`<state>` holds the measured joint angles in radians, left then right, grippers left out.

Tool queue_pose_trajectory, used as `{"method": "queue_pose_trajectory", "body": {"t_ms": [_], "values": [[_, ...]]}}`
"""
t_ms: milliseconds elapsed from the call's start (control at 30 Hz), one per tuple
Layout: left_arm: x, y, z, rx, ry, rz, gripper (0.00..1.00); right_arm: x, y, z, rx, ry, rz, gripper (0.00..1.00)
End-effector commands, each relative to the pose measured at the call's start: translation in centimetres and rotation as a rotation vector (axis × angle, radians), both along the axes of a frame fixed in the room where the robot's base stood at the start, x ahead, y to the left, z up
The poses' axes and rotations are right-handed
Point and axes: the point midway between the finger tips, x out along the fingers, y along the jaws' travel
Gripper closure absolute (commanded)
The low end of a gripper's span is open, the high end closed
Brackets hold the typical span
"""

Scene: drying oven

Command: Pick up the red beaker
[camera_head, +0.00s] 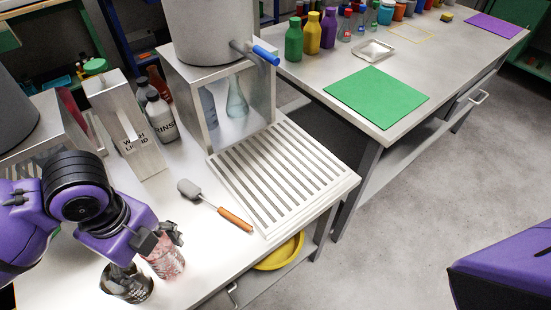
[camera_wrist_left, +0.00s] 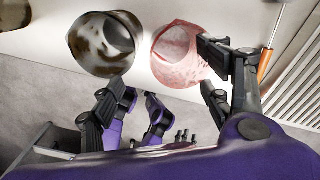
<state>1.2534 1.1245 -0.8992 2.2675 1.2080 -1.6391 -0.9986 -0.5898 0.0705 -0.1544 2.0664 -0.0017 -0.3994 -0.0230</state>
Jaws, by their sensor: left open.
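The red beaker (camera_head: 166,262), pinkish and mottled, stands on the front of the metal table, partly covered from above by my left gripper (camera_head: 162,238). In the left wrist view the red beaker (camera_wrist_left: 180,52) shows with its open rim facing me. My left gripper (camera_wrist_left: 166,72) is open there, with one finger overlapping the beaker's right edge and the other finger lower left of it. I cannot tell whether that finger touches it. My right gripper is out of view.
A dark-stained beaker (camera_head: 127,286) stands close on the left of the red one. A brush (camera_head: 215,206) with an orange handle and a slatted drying rack (camera_head: 280,175) lie to the right. Bottles (camera_head: 160,112) stand behind.

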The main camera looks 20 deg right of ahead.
Motion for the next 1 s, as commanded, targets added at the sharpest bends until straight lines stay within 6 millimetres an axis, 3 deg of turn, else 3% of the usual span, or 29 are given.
{"method": "queue_pose_trajectory", "body": {"t_ms": [500,833,1000], "values": [[-0.7,-0.5,-7.1,0.004,0.011,0.000,0.31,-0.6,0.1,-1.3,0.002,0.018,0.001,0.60],[-0.6,-0.5,-7.5,0.003,0.006,-0.001,0.29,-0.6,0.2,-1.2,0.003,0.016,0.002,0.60],[-0.6,-0.5,-7.5,0.002,0.005,-0.001,0.52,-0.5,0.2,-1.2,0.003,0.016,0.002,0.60]]}}
